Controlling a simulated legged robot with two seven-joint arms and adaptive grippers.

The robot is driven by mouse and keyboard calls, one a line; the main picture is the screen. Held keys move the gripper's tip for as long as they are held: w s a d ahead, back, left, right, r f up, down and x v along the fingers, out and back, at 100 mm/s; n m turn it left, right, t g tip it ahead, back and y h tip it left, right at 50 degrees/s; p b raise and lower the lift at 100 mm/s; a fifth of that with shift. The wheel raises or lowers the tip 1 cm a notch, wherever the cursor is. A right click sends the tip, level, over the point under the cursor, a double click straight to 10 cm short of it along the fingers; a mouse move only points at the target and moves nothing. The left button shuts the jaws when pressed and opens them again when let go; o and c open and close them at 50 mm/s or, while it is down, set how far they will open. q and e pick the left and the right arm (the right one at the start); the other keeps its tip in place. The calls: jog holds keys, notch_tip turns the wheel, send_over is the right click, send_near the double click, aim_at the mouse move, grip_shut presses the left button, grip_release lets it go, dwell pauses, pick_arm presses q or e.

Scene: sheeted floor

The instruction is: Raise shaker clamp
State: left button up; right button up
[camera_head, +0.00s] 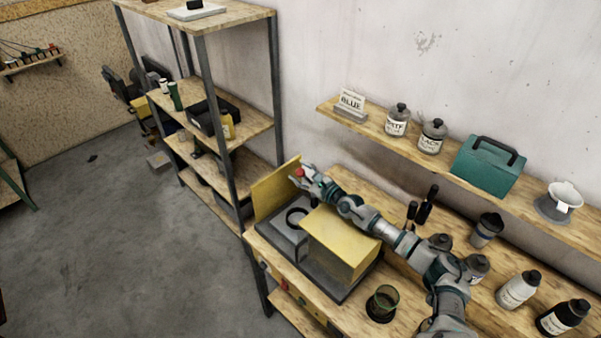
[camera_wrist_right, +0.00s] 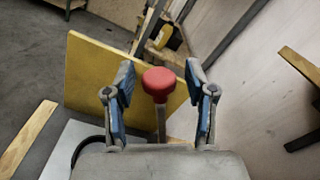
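The shaker (camera_head: 290,228) stands on the wooden bench, with a yellow upright panel (camera_head: 275,189) at its left, a yellow box-like part (camera_head: 342,242) at its right and a dark ring between them. The clamp's red knob (camera_head: 299,173) sits near the panel at the back. In the right wrist view the red knob (camera_wrist_right: 159,81) tops a thin metal stem and stands between the two blue-padded fingers. My right gripper (camera_head: 307,173) is open around the knob, with gaps on both sides (camera_wrist_right: 160,100). My left gripper is not in view.
Several bottles, including a white one (camera_head: 517,290), stand on the bench at the right, beside my right arm. A glass beaker (camera_head: 382,303) stands at the front. A wall shelf (camera_head: 440,165) holds jars and a teal case (camera_head: 487,167). A metal-framed rack (camera_head: 207,110) stands at the left.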

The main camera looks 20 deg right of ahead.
jog(key=shift+r, duration=0.1)
jog(key=shift+s+d, duration=0.2)
jog(key=v, duration=1.1)
jog(key=shift+s+d, duration=0.1)
jog(key=shift+s, duration=0.1)
